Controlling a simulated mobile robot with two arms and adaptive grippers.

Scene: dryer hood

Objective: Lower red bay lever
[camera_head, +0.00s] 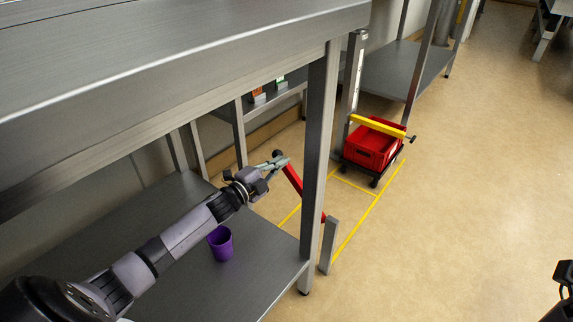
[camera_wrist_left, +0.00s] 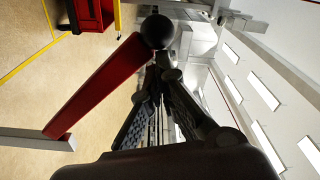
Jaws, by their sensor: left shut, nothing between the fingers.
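The red bay lever (camera_head: 292,180) is a red bar on a short grey post (camera_head: 328,246). It slants up and left from the post to a black ball knob (camera_head: 278,154). The lever also shows in the left wrist view (camera_wrist_left: 100,85), with its black knob (camera_wrist_left: 157,31) just beyond the fingertips. My left gripper (camera_head: 284,162) is shut and empty, beside the knob end of the lever. I cannot tell whether the fingers touch the knob. A dark part of my right arm's end (camera_head: 564,277) is cut off at the right edge, and its jaws cannot be made out.
A steel table leg (camera_head: 318,140) stands close right of my left gripper. A steel upper shelf (camera_head: 180,60) hangs above my arm. A purple cup (camera_head: 221,243) stands on the lower shelf. A red crate (camera_head: 372,146) sits on a cart behind a yellow bar (camera_head: 378,126). Open floor lies right.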

